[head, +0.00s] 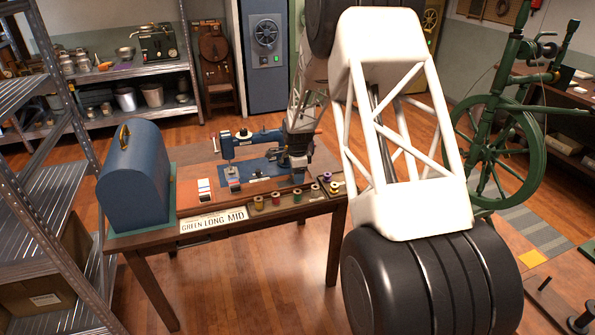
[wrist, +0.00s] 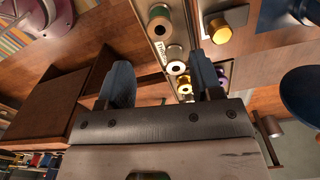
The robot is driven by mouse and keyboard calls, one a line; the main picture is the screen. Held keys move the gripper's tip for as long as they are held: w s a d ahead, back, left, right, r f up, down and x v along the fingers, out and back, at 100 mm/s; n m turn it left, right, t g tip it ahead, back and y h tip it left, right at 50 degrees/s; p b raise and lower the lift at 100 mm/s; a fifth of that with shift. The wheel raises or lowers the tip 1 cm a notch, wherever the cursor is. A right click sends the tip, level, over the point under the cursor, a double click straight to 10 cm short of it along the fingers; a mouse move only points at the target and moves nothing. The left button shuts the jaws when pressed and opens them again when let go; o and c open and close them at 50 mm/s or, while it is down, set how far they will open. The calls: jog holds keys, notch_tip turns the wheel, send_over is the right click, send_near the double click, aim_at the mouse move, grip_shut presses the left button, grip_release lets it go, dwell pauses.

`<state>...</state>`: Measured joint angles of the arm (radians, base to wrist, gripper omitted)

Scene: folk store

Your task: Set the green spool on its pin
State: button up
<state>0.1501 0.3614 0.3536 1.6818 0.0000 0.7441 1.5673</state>
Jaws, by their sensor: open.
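In the wrist view a green spool (wrist: 158,18) stands in a strip of spools at the top, beyond my fingertips. My gripper (wrist: 162,80) is open, its two blue-grey fingers spread with nothing held between them. In the head view my gripper (head: 297,178) hangs over the right part of the table, close to the sewing machine and behind the spool row. Which pin belongs to the green spool cannot be told.
A red spool (head: 276,199) stands in the row. My large arm covers the right.

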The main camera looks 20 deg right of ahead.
jog(key=shift+f, duration=3.85)
jog(key=c, duration=0.6)
jog(key=shift+o, duration=0.2)
jog(key=shift+r, duration=0.1)
jog(key=shift+r, duration=2.4)
jog(key=w+a+r+m, duration=0.2)
jog(key=w+a+r, duration=0.1)
jog(key=w+r, duration=0.7)
jog(key=w+a+r+m, duration=0.3)
jog(key=w+a+r, duration=0.1)
jog(key=w+r, duration=0.7)
notch_tip(320, 180, up, 4)
jog(key=shift+f, duration=0.15)
